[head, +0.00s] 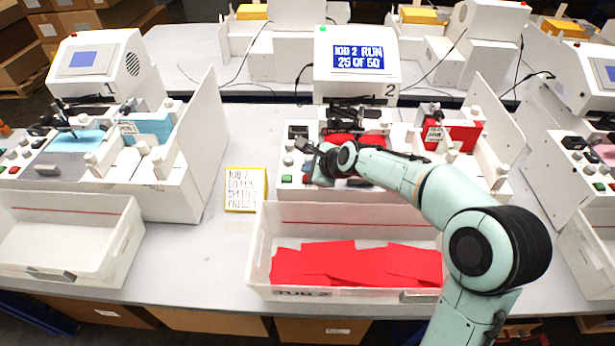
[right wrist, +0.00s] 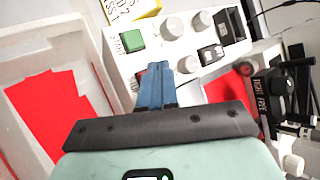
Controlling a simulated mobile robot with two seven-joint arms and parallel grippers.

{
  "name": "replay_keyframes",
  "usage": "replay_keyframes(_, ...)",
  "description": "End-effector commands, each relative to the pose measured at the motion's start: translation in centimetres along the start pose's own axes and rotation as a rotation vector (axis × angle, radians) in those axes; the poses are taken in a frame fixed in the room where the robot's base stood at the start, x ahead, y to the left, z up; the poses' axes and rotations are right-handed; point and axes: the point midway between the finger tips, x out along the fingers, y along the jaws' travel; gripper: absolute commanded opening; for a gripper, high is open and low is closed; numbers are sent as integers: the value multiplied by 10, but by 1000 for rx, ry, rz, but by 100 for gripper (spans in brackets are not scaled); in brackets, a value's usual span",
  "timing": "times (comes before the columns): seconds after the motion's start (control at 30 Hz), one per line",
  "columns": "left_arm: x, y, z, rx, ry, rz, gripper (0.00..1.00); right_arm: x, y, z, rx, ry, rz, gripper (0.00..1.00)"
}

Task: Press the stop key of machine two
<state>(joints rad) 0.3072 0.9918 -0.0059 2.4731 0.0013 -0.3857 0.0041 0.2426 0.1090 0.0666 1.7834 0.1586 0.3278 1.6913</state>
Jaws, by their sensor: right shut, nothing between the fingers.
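Machine two (head: 357,88) stands in the middle of the head view; its screen (head: 358,57) reads "JOB 2 RUN 25 OF 50". Its key panel (head: 297,190) is at its front left. A green key (head: 287,179) shows there, and also in the right wrist view (right wrist: 132,40). My left gripper is not in view.
A white tray (head: 350,210) with red sheets (head: 355,265) stands in front of machine two. A yellow-edged note (head: 246,189) lies left of it. Machine one (head: 100,66) stands at left, another machine (head: 590,75) at right. Knobs (right wrist: 172,26) rise near my fingers.

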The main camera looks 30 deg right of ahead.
Motion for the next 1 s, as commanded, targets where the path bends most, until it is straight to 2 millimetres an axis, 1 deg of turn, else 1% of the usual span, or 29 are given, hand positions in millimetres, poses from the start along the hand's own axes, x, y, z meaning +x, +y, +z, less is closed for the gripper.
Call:
replay_keyframes(0.23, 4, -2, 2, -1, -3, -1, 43, 6, 5, -4, 1, 0, 1, 0)
replay_keyframes(1.0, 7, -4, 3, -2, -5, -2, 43, 9, 7, -7, 0, 1, 1, 0)
